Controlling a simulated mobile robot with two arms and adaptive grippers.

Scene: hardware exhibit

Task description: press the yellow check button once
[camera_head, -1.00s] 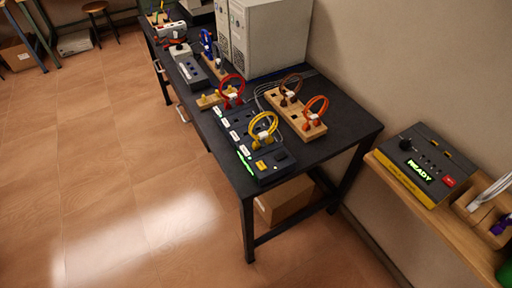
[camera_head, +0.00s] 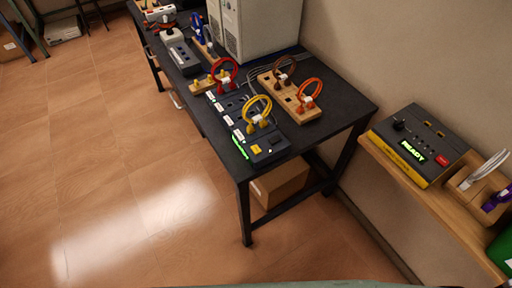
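A small yellow button (camera_head: 256,149) sits at the near end of a dark control panel (camera_head: 262,157) on the black table. A lit green strip (camera_head: 241,146) lies to its left and a dark block to its right. Any mark on the button is too small to read. A yellow cable loop (camera_head: 256,112) is plugged in just behind it, and a red loop (camera_head: 226,72) further back. Neither of my grippers shows in the view.
The black table (camera_head: 343,112) also holds a wooden block with orange and brown loops (camera_head: 296,97) and a grey computer tower (camera_head: 262,25). A box reading READY (camera_head: 412,148) stands on a wooden shelf at right. The tiled floor (camera_head: 130,170) at left is clear.

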